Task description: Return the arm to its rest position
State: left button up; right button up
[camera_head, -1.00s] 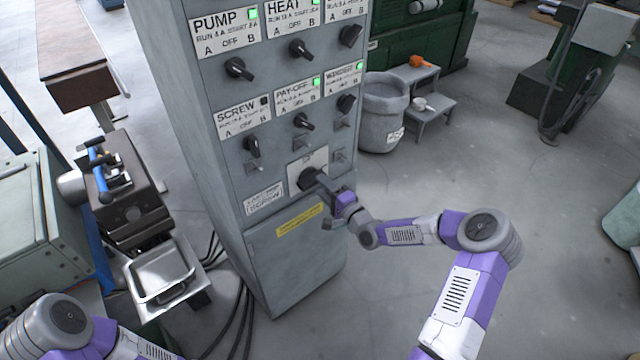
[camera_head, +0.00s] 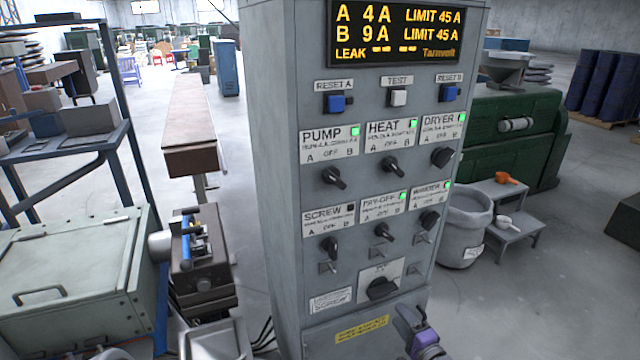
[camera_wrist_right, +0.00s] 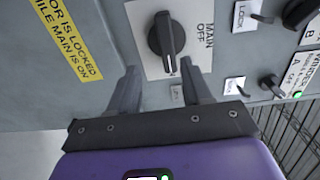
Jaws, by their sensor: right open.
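My right gripper (camera_head: 408,322) is at the bottom of the head view, just below and right of the black main knob (camera_head: 382,288) on the grey control cabinet (camera_head: 285,230). In the right wrist view its two dark fingers (camera_wrist_right: 159,68) are spread apart and empty. The main knob (camera_wrist_right: 166,40) lies ahead of them on a white plate marked MAIN OFF, with clear space between knob and fingers. Most of my right arm is below the head view. My left gripper is out of view.
The cabinet carries several labelled knobs and a lit display (camera_head: 408,30). A grey bin (camera_head: 465,228) and a small step stool (camera_head: 505,220) stand to its right. A dark machine (camera_head: 203,255) and a pale green box (camera_head: 75,270) stand left. Floor at lower right is clear.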

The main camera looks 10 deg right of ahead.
jog(key=s+a+f+n+g+y, duration=0.1)
jog(key=s+a+f+n+g, duration=0.25)
jog(key=a+f, duration=0.4)
jog(key=s+a+f+n+g, duration=0.2)
jog(key=s+a+f+g, duration=0.2)
jog(key=a+f, duration=0.35)
jog(key=s+a+f+n+g, duration=0.2)
jog(key=s+f+n+g, duration=0.1)
jog(key=s, duration=0.7)
jog(key=s+a+f+n+g+h, duration=0.1)
jog(key=s+a+f+n+g, duration=0.2)
jog(key=s, duration=0.7)
notch_tip(320, 180, down, 2)
jog(key=n+g, duration=0.1)
jog(key=g, duration=0.2)
jog(key=shift+s, duration=0.25)
